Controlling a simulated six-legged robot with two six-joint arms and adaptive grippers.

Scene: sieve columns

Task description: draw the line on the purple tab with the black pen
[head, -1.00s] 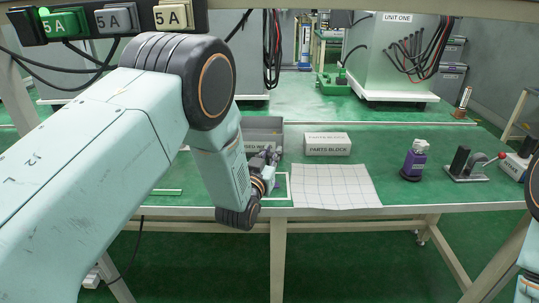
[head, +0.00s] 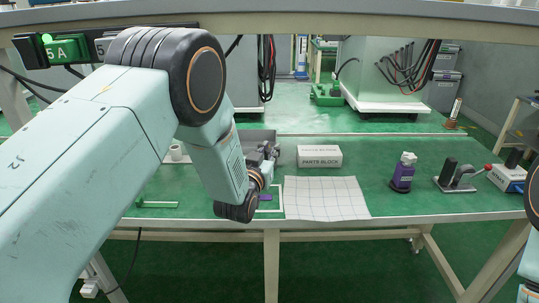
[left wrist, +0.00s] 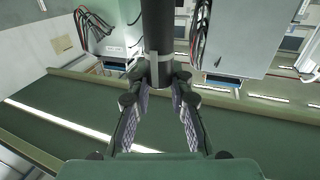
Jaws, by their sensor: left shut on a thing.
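My left gripper (head: 268,153) is above the green table's front part, beside the grey bin. In the left wrist view its fingers (left wrist: 160,100) are closed around a dark upright cylinder, which I take to be the black pen (left wrist: 158,45). The pen's lower end sits between the fingers. In the head view the pen is too small and covered to make out. A small purple patch, likely the purple tab (head: 265,197), shows on the table just right of my left wrist, partly hidden by it. No line on it can be made out. My right gripper is out of view.
A gridded white sheet (head: 325,198) lies right of the tab. Behind it are a parts block box (head: 319,156) and a grey bin (head: 256,136). A purple bottle (head: 403,174) and a lever clamp (head: 458,179) stand farther right. Green table (head: 370,155) is clear between.

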